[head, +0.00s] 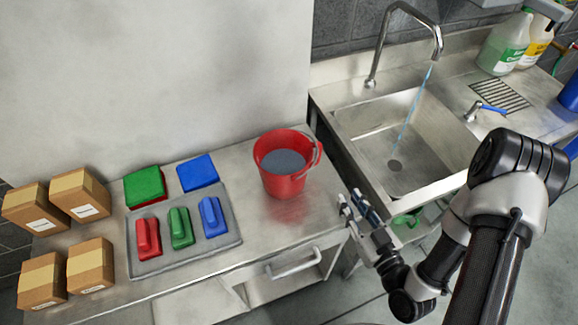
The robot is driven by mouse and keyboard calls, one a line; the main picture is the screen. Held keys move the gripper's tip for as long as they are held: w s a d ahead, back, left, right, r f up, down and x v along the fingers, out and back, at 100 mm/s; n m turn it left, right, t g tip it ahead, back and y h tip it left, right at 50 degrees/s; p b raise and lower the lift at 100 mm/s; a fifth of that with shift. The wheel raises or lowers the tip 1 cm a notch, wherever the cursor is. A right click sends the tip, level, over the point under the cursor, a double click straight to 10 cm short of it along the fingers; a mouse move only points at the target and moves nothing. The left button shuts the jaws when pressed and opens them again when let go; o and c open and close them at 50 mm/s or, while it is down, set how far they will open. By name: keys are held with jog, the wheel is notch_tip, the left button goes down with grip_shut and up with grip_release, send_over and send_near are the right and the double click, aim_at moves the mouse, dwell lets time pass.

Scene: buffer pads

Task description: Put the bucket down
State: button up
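The red bucket (285,183) stands upright on the steel table (262,231), with greyish water inside. Its handle rests down over the right side of the rim. My gripper (353,203) is to the right of the bucket and nearer the front, by the table's right edge. Its fingers look spread, with nothing between them, and a gap shows between them and the bucket.
A grey tray (152,265) holds red, green and blue handled pads; green and blue pads (198,172) lie behind. Several cardboard boxes (88,265) stand at left. At right, the tap (407,12) runs water into the sink (375,128). Bottles (503,45) stand beyond.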

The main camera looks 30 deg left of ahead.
aim_at(320, 155)
jog(key=b+x, duration=0.2)
jog(key=x, duration=1.5)
jog(key=shift+w+a, duration=0.1)
jog(key=shift+c, duration=0.5)
grip_shut()
